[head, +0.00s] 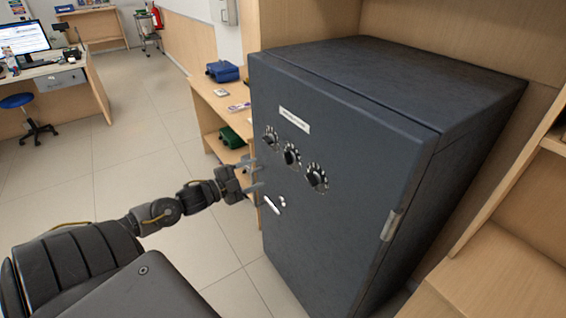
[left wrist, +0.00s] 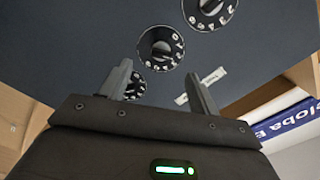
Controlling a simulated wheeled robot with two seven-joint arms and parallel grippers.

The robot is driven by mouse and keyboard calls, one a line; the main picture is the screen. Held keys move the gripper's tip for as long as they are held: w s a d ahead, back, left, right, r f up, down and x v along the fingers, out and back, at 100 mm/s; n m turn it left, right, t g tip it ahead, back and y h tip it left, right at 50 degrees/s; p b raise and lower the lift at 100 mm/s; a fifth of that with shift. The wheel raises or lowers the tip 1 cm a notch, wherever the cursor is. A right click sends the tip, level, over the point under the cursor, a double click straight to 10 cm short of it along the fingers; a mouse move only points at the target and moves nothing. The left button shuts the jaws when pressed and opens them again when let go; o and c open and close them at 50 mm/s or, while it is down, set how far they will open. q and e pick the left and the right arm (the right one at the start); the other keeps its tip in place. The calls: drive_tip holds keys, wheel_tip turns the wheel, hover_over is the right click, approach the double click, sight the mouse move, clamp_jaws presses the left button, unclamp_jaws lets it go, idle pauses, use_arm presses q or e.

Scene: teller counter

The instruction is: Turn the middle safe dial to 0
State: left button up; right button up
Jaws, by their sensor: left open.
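The dark grey safe (head: 345,165) stands upright with three round dials in a slanting row on its door. The middle dial (head: 291,155) has a black knob and a ring of white digits. It also shows in the left wrist view (left wrist: 160,48), just beyond my fingertips. The number it is set to cannot be read. The other dials are the upper-left one (head: 269,136) and the lower-right one (head: 316,177). My left gripper (head: 255,174) is open and empty in front of the door, left of the middle dial and apart from it. My right gripper is out of view.
A silver handle (head: 272,204) sticks out below the dials, close to my left gripper. A wooden shelf (head: 215,100) with a blue case (head: 222,71) stands left of the safe. Open tiled floor (head: 135,150) lies to the left.

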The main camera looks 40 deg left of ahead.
sight(285, 159)
use_arm(q)
drive_tip(key=shift+h, duration=0.3)
drive_tip(key=x, duration=0.3)
drive_tip(key=r+p+x, duration=0.1)
drive_tip(key=x, duration=0.3)
drive_tip(key=p+x, duration=0.1)
drive_tip(key=x, duration=0.2)
drive_tip(key=shift+d+r, duration=0.2)
drive_tip(key=shift+d, duration=0.1)
drive_tip(key=shift+w+d+m, duration=0.15)
drive_tip(key=shift+w+m, duration=0.15)
drive_tip(key=shift+w, duration=0.1)
drive_tip(key=shift+f, duration=0.1)
drive_tip(key=shift+c, duration=0.9)
drive_tip(key=c, duration=0.8)
